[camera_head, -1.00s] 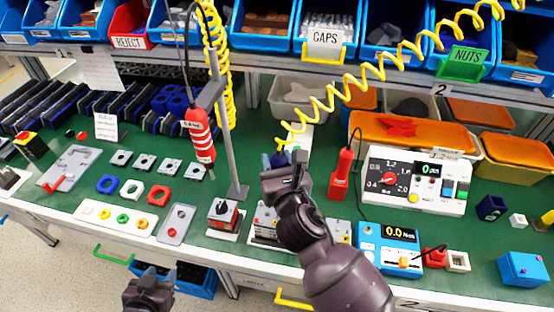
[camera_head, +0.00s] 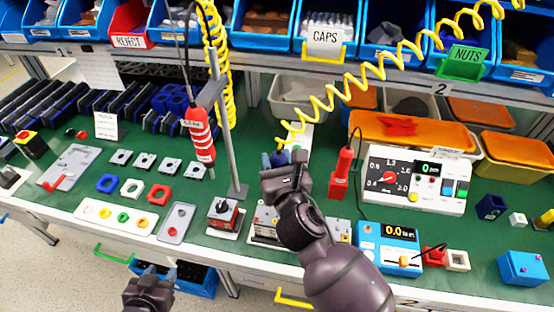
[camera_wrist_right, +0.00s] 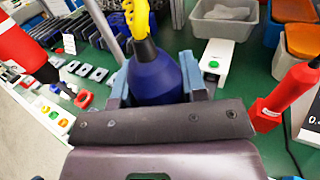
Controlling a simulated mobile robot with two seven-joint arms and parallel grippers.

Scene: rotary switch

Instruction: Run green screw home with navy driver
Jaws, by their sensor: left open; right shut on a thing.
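My right gripper (camera_head: 284,168) is shut on the navy driver (camera_wrist_right: 155,77), whose dark blue body sits between the two fingers in the right wrist view. A yellow coiled cord runs up from the driver's top. In the head view only a bit of the driver (camera_head: 280,158) shows behind the gripper. The driver's tip is hidden. My left gripper (camera_head: 157,274) is open and empty in front of the bench's near edge. A white strip (camera_head: 95,212) holds several small coloured parts, one green (camera_head: 123,218). I cannot tell whether this is the green screw.
A red driver (camera_head: 202,135) hangs by a grey post (camera_head: 228,150). A red-knobbed box (camera_head: 223,213) stands left of my right arm, which partly covers another plate (camera_head: 264,222). A white dial unit (camera_head: 417,181) and a blue meter (camera_head: 391,243) stand to the right.

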